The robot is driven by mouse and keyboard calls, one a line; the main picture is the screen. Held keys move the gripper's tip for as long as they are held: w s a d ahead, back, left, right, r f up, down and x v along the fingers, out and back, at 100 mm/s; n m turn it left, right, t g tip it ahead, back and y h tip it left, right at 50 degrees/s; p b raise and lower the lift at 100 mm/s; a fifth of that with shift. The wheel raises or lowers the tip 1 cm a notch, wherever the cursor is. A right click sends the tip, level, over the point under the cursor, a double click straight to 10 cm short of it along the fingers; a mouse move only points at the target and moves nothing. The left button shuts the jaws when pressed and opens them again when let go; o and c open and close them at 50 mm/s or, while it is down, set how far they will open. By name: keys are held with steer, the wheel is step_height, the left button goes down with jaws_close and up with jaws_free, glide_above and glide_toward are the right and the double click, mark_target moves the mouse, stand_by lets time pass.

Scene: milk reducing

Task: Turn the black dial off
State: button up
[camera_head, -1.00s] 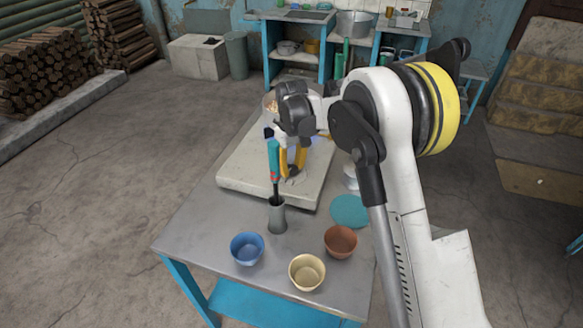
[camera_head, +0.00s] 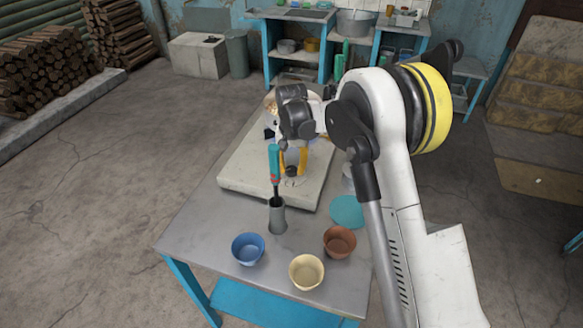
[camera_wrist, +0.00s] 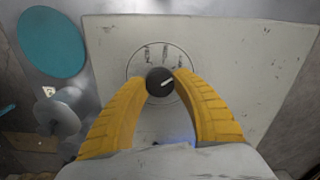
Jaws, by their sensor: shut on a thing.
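The black dial (camera_wrist: 160,82) sits on the pale cooker top (camera_wrist: 250,60), with a white mark on it pointing up and to the right in the wrist view. A thin ring and several small marks surround it on the panel. My gripper (camera_wrist: 163,76) has its yellow fingers closed on either side of the dial. In the head view, the dial (camera_head: 291,171) shows small and dark at the front of the cooker top (camera_head: 250,185), between the yellow fingertips of my gripper (camera_head: 292,168).
A grey holder (camera_head: 277,217) with a teal-handled tool (camera_head: 274,162) stands close in front of the cooker. Blue (camera_head: 248,248), cream (camera_head: 306,271) and brown (camera_head: 340,241) bowls stand on the metal table (camera_head: 200,225). A teal disc (camera_head: 347,211) lies at right.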

mark_target(292, 169)
steer(key=m, duration=0.6)
steer(key=shift+m+p, duration=0.35)
steer(key=shift+m, duration=0.05)
stand_by(0.4)
steer(key=o, duration=1.2)
steer(key=shift+o, duration=0.2)
step_height(292, 169, up, 12)
